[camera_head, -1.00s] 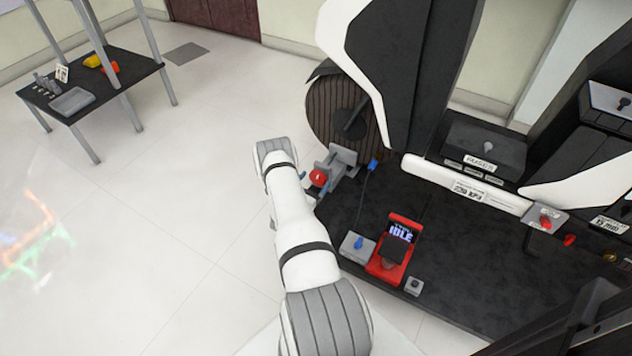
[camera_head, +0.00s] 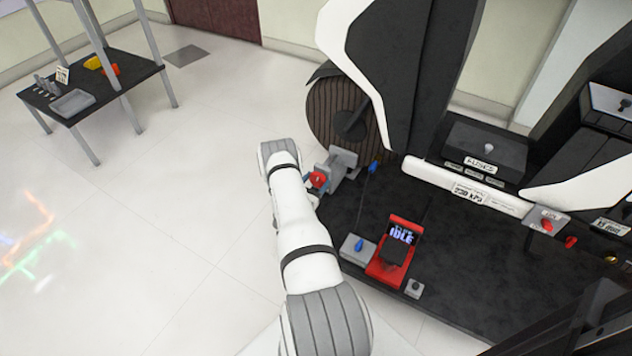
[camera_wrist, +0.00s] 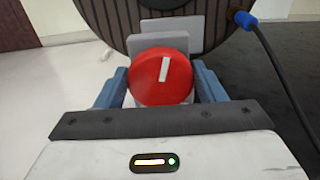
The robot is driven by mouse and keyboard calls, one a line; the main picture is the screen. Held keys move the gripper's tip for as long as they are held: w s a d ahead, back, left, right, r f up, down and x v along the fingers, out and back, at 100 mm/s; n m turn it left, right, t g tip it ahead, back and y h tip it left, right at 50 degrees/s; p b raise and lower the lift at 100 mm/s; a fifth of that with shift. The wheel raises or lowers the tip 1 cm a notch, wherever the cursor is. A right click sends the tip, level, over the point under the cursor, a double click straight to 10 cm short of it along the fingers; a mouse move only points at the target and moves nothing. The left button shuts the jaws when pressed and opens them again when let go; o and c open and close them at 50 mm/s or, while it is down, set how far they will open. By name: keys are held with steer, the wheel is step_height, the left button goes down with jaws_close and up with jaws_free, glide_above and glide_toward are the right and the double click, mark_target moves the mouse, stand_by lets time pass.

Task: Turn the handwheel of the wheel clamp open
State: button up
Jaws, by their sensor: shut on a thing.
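The red handwheel (camera_wrist: 160,82) with a white stripe fills the middle of the wrist view. The stripe is nearly upright, leaning slightly right at its top. My gripper (camera_wrist: 161,90) has its blue fingers on both sides of the handwheel and is shut on it. In the head view the handwheel (camera_head: 318,180) shows as a small red spot beside my arm. The grey wheel clamp (camera_head: 343,160) stands behind it, against the dark ribbed wheel (camera_head: 335,108). My arm hides part of my gripper in the head view.
A blue-ended cable (camera_wrist: 245,20) runs right of the clamp. A red device reading IDLE (camera_head: 392,250) and a box with a blue knob (camera_head: 357,248) stand on the black platform.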

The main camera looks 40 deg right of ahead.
steer(key=shift+w+f+n+b, duration=0.1)
steer(key=shift+f+n+b, duration=0.05)
steer(key=shift+n+b, duration=0.6)
steer(key=shift+w+n, duration=0.1)
steer(key=shift+n, duration=0.75)
steer(key=o, duration=1)
steer(key=p+v, duration=0.1)
steer(key=v, duration=0.7)
steer(key=shift+p, duration=0.35)
steer(key=shift+d+r, duration=0.1)
steer(key=shift+r, duration=0.15)
